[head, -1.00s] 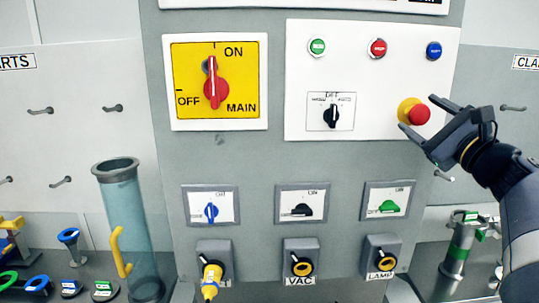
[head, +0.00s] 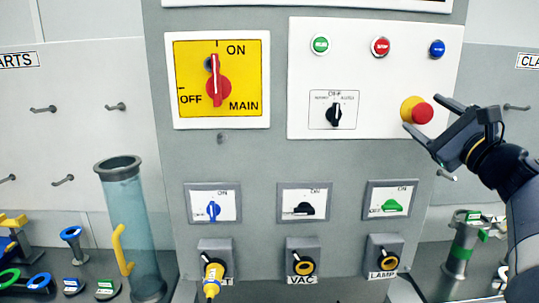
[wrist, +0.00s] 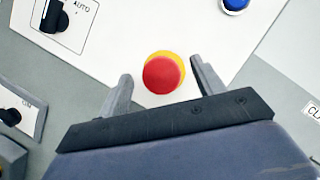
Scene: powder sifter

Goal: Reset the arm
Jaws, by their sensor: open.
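My gripper (head: 424,120) is open at the right side of the control panel, with its fingers spread on either side of the red mushroom button (head: 422,113) on its yellow base. In the wrist view the button (wrist: 163,73) shows between and just beyond the two fingertips of the gripper (wrist: 160,78). Nothing is held. I cannot tell whether the fingers touch the button. My arm comes in from the right edge of the head view.
The panel carries a red main switch (head: 217,85) pointing to ON, a black selector (head: 334,113), and green, red and blue buttons. Below are three small switches and sockets, with a yellow plug (head: 212,276) in the left one. A clear cylinder (head: 130,230) stands left; a green-banded metal part (head: 459,250) stands right.

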